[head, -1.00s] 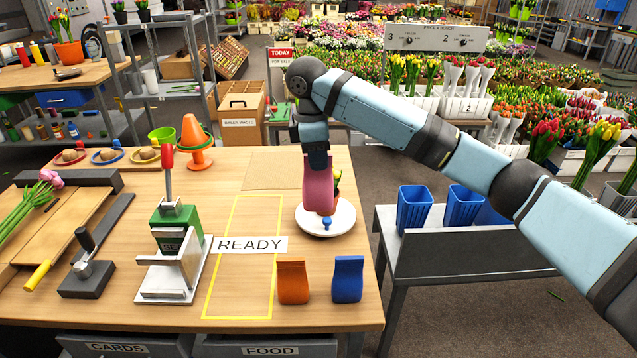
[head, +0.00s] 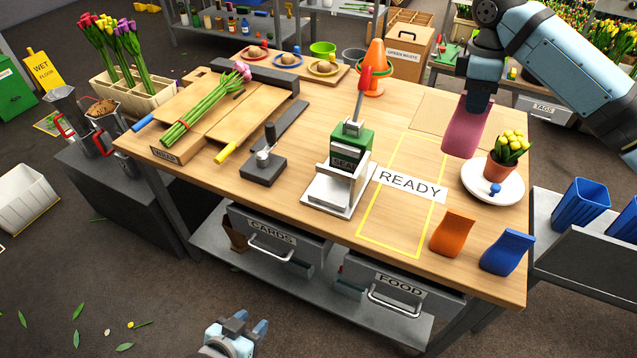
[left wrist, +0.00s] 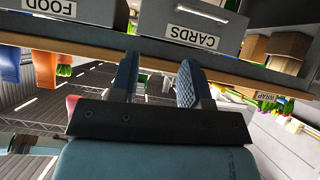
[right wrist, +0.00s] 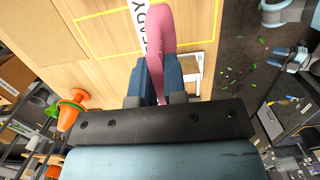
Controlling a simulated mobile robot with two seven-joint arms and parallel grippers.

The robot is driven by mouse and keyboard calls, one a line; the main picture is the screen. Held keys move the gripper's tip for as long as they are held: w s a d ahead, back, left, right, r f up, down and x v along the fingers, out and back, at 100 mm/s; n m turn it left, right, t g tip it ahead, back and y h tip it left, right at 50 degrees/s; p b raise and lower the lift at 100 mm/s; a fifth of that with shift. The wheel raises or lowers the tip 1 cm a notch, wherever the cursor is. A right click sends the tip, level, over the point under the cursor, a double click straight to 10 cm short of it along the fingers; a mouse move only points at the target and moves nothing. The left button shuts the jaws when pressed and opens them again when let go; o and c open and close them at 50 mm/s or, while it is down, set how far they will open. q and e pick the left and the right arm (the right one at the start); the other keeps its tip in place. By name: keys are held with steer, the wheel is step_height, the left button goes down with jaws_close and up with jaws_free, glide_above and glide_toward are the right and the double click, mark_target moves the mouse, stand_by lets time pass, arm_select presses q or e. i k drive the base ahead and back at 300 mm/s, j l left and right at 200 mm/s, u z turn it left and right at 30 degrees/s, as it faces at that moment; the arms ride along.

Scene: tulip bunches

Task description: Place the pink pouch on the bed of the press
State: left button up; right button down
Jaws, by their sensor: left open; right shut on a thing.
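The pink pouch (head: 464,127) is held upright by its top in my right gripper (head: 478,92), above the table at the right, between the READY sign and the white plate. In the right wrist view the pouch (right wrist: 160,30) is between the two fingers. The press (head: 345,170) stands on the table left of the yellow outline, with a green body, a red-tipped lever and a pale metal bed (head: 330,192); no pouch shows on the bed. My left gripper (head: 252,328) is open and empty, low in front of the table; its spread fingers show in the left wrist view (left wrist: 158,80).
A READY sign (head: 409,184) lies across the yellow outline. An orange pouch (head: 453,233) and a blue pouch (head: 507,251) stand near the front edge. A white plate (head: 508,192) holds a potted yellow plant (head: 502,168). An orange cone (head: 375,70) stands behind the press.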

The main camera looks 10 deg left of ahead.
mark_target(334, 190)
steer(key=i+j, duration=0.1)
steer(key=j, duration=1.2)
